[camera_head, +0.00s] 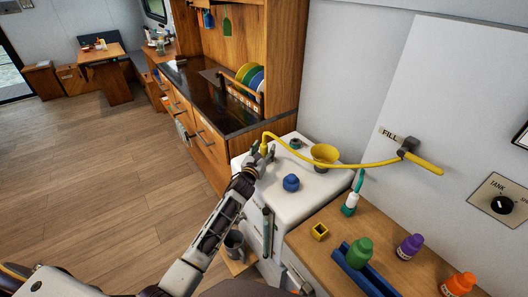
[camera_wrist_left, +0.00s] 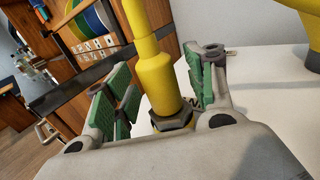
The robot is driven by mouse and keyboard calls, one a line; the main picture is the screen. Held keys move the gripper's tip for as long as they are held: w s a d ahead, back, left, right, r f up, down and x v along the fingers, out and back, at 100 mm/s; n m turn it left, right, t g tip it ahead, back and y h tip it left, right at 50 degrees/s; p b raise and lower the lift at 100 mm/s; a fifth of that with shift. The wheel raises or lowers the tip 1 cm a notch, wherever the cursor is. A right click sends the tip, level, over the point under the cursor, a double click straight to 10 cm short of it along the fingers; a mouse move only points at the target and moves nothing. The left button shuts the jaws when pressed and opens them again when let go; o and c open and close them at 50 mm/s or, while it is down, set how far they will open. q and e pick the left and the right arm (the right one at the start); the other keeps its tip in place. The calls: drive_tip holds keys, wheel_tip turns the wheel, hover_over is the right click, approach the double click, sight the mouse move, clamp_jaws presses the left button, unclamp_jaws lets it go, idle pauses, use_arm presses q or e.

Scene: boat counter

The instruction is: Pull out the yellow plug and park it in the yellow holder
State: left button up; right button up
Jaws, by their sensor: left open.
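The yellow plug (camera_head: 264,147) stands upright at the far left of the white cabinet top, with a yellow hose running from it to the wall. In the left wrist view, the plug (camera_wrist_left: 157,84) sits above a dark hex fitting (camera_wrist_left: 172,122). My left gripper (camera_head: 258,157) is at the plug; its green-padded fingers are open, one on each side of it (camera_wrist_left: 160,92). Whether a pad touches the plug I cannot tell. A small square yellow holder (camera_head: 319,232) stands on the wooden counter, at the lower middle. My right gripper is not in view.
A yellow funnel (camera_head: 323,153) and a blue knob-like cap (camera_head: 291,183) are on the white top (camera_head: 318,182). The hose (camera_head: 340,165) crosses above it to the FILL fitting (camera_head: 408,149). Green, purple and orange bottles and a blue tray (camera_head: 352,270) occupy the wooden counter.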

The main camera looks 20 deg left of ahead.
sight(264, 141)
use_arm(q)
clamp_jaws()
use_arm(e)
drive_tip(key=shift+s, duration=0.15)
use_arm(q)
drive_tip(key=shift+r, duration=0.15)
drive_tip(key=shift+r, duration=0.75)
wheel_tip(264, 141, up, 6)
drive_tip(key=shift+f+p, duration=0.1)
drive_tip(key=shift+p, duration=0.55)
wheel_tip(264, 141, up, 2)
drive_tip(key=shift+r, duration=0.2)
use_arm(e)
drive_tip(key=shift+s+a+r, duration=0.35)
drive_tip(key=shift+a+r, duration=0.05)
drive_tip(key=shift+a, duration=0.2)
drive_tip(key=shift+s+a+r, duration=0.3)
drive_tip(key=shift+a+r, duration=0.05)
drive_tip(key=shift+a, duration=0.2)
